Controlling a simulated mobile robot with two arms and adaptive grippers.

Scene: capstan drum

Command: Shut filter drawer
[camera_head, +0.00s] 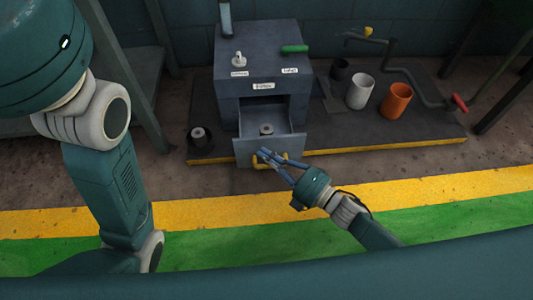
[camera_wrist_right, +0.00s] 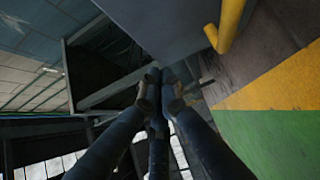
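The filter drawer (camera_head: 243,153) sticks out open from the front of the grey cabinet (camera_head: 231,70) in the head view. A small round part (camera_head: 266,129) lies inside it. The drawer's front carries a yellow handle (camera_head: 287,162), which also shows at the top of the right wrist view (camera_wrist_right: 230,22). My right gripper (camera_head: 265,154) is at the drawer front, overlapping the handle in the head view. In the wrist view its fingertips (camera_wrist_right: 161,76) come together with nothing between them, and the handle lies outside them. Contact with the drawer is unclear. My left gripper is out of view.
A green lever (camera_head: 295,48) and a grey knob (camera_head: 239,60) sit on the cabinet top. A white cup (camera_head: 360,91), an orange cup (camera_head: 396,100) and a red-tipped crank (camera_head: 459,103) stand to the right on the dark platform (camera_head: 330,134). The striped floor in front is clear.

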